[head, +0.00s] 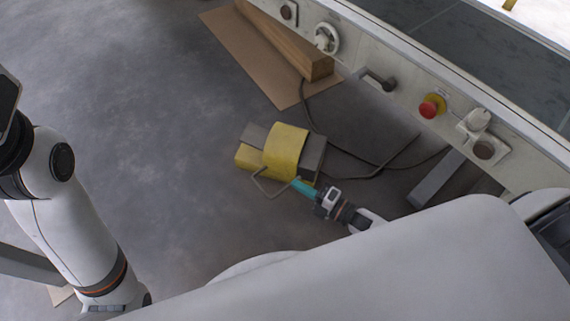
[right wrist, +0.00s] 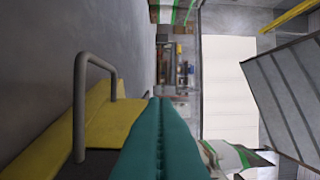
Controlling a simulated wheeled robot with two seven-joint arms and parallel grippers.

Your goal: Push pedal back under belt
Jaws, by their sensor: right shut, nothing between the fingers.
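The foot pedal (head: 286,146), yellow and grey with a bent metal bar (head: 270,193) at its near side, sits on the floor out in front of the conveyor. My right gripper (head: 303,187) has teal fingers, shut and empty, low at the pedal's near right edge beside the bar. In the right wrist view the shut fingers (right wrist: 158,140) lie right of the pedal (right wrist: 105,118) and its bar; I cannot tell whether they touch it. The belt (head: 425,28) runs along the top right above a pale side panel. My left arm shows at the left, but its gripper is out of view.
A dark cable (head: 370,170) runs over the floor near the pedal toward the conveyor. A wooden beam (head: 285,45) lies on a brown sheet (head: 240,52) at the top. A grey conveyor leg (head: 436,180) stands right of the pedal. The floor at left is clear.

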